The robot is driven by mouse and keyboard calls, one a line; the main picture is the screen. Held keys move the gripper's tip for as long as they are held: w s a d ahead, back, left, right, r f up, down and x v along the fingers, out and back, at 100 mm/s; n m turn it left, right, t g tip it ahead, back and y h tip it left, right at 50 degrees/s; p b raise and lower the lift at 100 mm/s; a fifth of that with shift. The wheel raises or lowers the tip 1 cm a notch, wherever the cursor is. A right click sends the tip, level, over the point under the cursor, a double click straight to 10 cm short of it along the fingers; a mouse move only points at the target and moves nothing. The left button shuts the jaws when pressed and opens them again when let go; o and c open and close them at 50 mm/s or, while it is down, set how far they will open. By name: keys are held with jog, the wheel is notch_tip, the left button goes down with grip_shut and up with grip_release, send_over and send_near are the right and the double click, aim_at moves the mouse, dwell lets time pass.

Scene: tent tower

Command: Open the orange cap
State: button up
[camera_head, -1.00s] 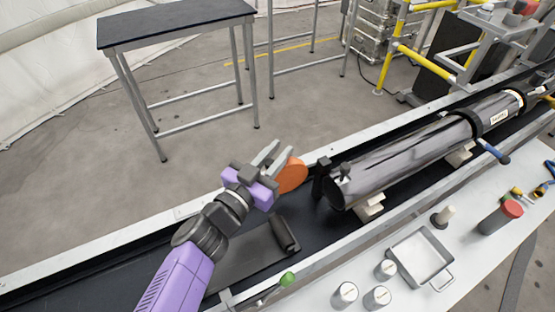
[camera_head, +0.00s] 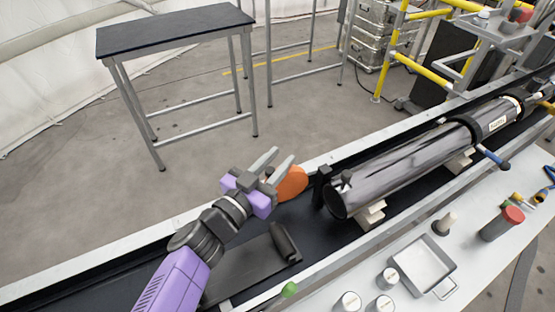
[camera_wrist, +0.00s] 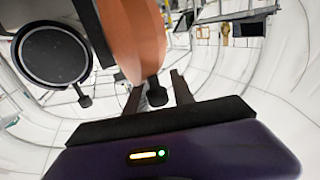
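The orange cap (camera_head: 292,184) is a disc standing beside the near end of the long shiny tube (camera_head: 400,172). In the wrist view the orange cap (camera_wrist: 136,35) fills the top middle, with a small black knob (camera_wrist: 157,95) at its lower end. The tube's round mouth (camera_wrist: 52,55) shows uncovered at left, apart from the cap. My gripper (camera_head: 284,157) is at the cap's left side in the head view, its two fingers apart. In the wrist view the knob appears between the fingers; I cannot tell whether they touch it. The cap's hinge is not clear.
The tube lies on pale supports in a long black trough with metal rails. A white bench (camera_head: 330,285) at lower right holds a metal tray (camera_head: 425,265), white canisters (camera_head: 347,302) and a red-topped cylinder (camera_head: 502,224). A dark-topped table (camera_head: 175,30) stands behind on open floor.

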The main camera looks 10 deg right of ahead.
aim_at(267, 174)
jog(key=shift+b+v, duration=0.75)
jog(key=shift+v, duration=3.15)
jog(key=shift+s, duration=0.1)
